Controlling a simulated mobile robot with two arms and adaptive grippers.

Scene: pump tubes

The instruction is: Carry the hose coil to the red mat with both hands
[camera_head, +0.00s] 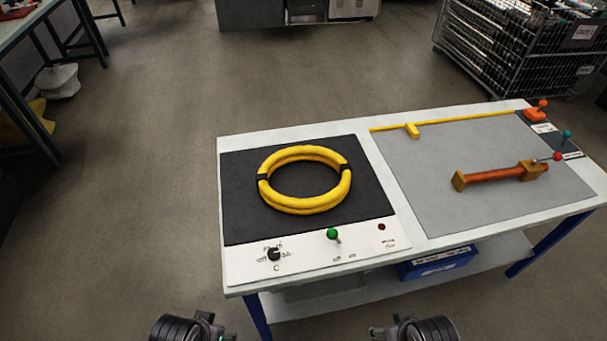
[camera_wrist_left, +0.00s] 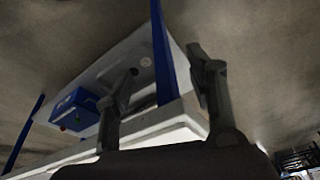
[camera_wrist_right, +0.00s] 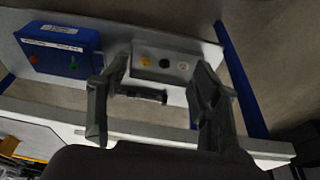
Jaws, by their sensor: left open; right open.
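The yellow hose coil (camera_head: 307,206) lies flat on a black mat (camera_head: 240,225) at the left of the workbench. Dark bands wrap its left and right sides. My left gripper (camera_head: 208,324) is partly in view at the bottom edge of the head view, apart from the coil. Its open, empty fingers show in the left wrist view (camera_wrist_left: 163,65). My right gripper (camera_head: 388,328) is also at the bottom edge, apart from the coil. Its open, empty fingers show in the right wrist view (camera_wrist_right: 150,80). I cannot make out a red mat.
A control panel with a green-topped lever (camera_head: 333,235) and a black knob (camera_head: 274,254) fronts the coil. A grey mat (camera_head: 440,215) at right holds an orange-red tool (camera_head: 497,174). A blue box (camera_head: 437,263) sits on the shelf below. Open floor lies left of the bench.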

